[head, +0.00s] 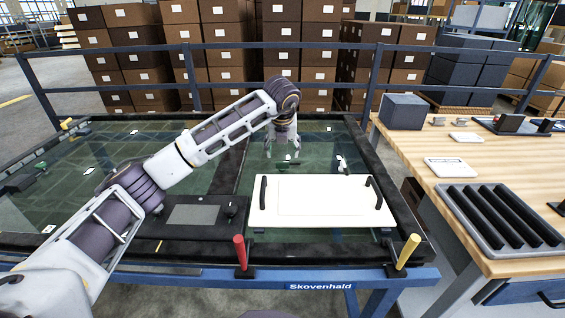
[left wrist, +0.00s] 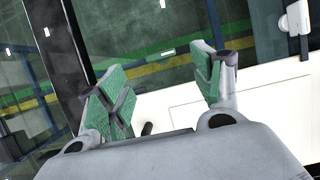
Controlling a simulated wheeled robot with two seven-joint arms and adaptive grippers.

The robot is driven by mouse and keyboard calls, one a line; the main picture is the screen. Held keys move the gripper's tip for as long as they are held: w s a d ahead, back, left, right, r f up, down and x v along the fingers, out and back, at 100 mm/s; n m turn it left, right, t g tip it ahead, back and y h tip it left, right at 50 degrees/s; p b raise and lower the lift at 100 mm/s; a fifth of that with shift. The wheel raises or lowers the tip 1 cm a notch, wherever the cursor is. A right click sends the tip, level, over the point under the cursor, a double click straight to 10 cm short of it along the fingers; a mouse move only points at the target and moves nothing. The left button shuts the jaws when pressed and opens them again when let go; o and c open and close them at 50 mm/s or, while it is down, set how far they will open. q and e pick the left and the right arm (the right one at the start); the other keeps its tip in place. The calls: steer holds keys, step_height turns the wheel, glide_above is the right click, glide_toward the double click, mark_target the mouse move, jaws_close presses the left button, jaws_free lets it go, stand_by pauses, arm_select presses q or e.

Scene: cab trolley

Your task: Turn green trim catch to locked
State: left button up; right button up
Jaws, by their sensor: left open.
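A small green piece (head: 41,168) shows at the left part of the glass-topped trolley, near its dark left edge. It may be the green trim catch, but it is too small to read its position. My left gripper (head: 283,156) hangs over the glass just behind the white panel (head: 310,197), far to the right of that green piece. In the left wrist view its two green-padded fingers (left wrist: 165,88) are spread apart with nothing between them. The white panel (left wrist: 240,95) lies below and beyond them. My right gripper is out of view.
A red lever (head: 240,252) and a yellow lever (head: 407,252) stand on the trolley's front edge. Black handles rise from the panel. A wooden bench (head: 400,145) with a ridged grey tray (head: 500,250) is at right. A blue rail (head: 215,46) runs behind.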

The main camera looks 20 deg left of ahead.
mark_target(282, 162)
arm_select(q)
steer(key=b+x, duration=0.1)
steer(key=x, duration=0.5)
steer(key=shift+w+f, duration=0.1)
steer(key=shift+f, duration=0.1)
steer(key=shift+w+a+f, duration=0.1)
steer(key=shift+w+f, duration=0.1)
steer(key=shift+f, duration=0.2)
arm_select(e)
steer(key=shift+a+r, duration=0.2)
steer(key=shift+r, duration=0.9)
arm_select(q)
steer(key=c, duration=0.9)
steer(key=shift+c, duration=0.5)
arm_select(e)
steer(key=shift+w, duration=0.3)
